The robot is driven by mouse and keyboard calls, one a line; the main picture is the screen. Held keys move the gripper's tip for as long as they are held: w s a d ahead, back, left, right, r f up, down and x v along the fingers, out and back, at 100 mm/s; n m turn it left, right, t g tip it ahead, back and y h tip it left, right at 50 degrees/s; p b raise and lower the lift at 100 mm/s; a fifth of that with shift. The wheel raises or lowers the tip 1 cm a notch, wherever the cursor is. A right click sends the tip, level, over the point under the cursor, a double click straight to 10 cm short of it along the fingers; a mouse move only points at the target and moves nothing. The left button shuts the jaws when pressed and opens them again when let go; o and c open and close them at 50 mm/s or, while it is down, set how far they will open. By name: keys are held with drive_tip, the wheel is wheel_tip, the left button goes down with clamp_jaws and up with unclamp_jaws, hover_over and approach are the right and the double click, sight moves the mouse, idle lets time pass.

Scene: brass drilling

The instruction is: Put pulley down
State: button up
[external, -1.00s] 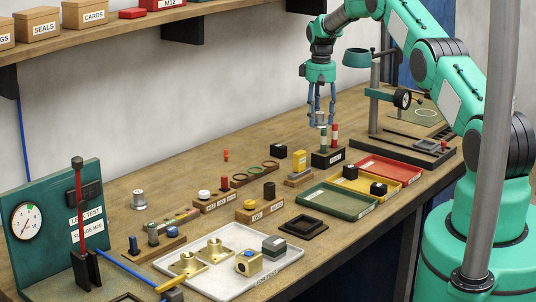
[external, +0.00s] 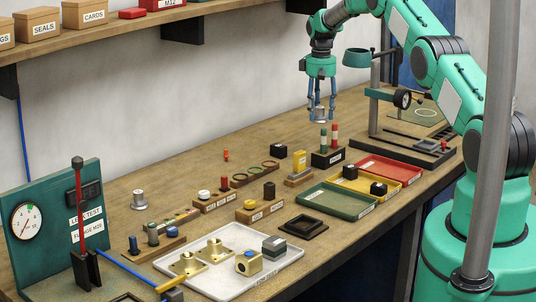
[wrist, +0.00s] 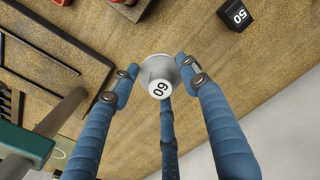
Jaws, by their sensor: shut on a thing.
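The pulley is a small grey metal piece (external: 321,115) held at the tips of my gripper (external: 321,109), above the wooden bench. In the wrist view the pulley (wrist: 158,69) shows its end face marked 60, with a wider grey rim beyond it. My gripper (wrist: 160,77) is shut on it with blue fingers around its sides. Bench surface shows around the pulley, and it looks clear of the bench. A similar silver piece (external: 138,199) stands on the bench at the left.
A black block with green and red pegs (external: 327,157) stands just below and right of the pulley. A press stand (external: 376,100) is to the right. The bench left of the gripper, along the wall, is clear.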

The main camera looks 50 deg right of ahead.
drive_tip(key=w+a+n+b, duration=0.2)
drive_tip(key=a+n, duration=1.1)
drive_tip(key=a, duration=2.6)
drive_tip(key=w+a+n, duration=0.2)
drive_tip(key=w+a, duration=0.3)
drive_tip(key=a, duration=0.2)
drive_tip(key=w+a+n+p, duration=0.1)
drive_tip(key=w+a, duration=0.4)
drive_tip(key=a, duration=0.3)
drive_tip(key=shift+r+n, duration=0.15)
drive_tip(key=shift+n, duration=0.25)
hover_over(175, 191)
drive_tip(key=shift+w+d+f, duration=0.1)
drive_tip(key=shift+f, duration=3)
drive_tip(key=shift+f, duration=1.9)
drive_tip(key=shift+f, duration=0.1)
